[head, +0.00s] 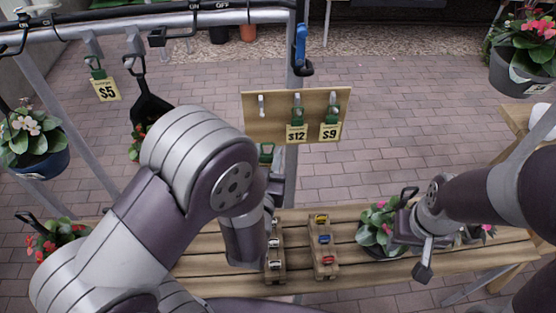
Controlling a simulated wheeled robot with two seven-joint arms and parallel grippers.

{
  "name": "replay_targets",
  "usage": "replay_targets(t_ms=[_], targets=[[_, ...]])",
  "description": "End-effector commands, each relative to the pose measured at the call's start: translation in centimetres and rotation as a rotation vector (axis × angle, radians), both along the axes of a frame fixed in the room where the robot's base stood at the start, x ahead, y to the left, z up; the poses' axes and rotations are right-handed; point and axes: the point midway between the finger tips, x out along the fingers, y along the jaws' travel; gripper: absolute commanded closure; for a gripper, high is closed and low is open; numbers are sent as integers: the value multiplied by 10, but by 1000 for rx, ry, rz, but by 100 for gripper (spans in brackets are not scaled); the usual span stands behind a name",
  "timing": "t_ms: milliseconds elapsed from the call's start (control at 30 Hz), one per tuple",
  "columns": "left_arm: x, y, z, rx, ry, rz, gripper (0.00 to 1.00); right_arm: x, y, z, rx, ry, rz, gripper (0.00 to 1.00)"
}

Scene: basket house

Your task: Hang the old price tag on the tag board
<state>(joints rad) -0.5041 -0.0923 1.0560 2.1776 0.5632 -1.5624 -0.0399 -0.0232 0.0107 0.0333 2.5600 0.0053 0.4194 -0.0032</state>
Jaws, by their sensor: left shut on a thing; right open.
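The wooden tag board (342,101) stands upright in the middle. Its left peg (262,105) is bare. A $12 tag (296,132) and a $9 tag (330,131) hang by green tops from its other pegs. My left gripper (267,168) is just below the board's left end, partly hidden by my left arm. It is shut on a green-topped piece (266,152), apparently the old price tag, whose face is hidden. The piece looks apart from the peg. My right gripper (424,258) is open, low at the right beside a potted plant (379,228).
A $5 tag (106,90) hangs from the metal rail (180,20) at upper left, beside a dark hanging basket (150,108). Wooden blocks with small coloured pieces (323,246) lie on the slatted bench (215,285). A blue-handled item (301,48) hangs above the board.

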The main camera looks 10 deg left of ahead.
Motion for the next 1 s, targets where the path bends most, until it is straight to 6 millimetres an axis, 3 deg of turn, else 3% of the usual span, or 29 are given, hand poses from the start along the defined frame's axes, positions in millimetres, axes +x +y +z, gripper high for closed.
replay_targets(t_ms=[500,1000], targets=[[62,18,-3,-1,-1,1,88,0,0,-6,0,0,0,57],[74,21,-4,0,-1,-2,88,0,0,-6,0,0,0,57]])
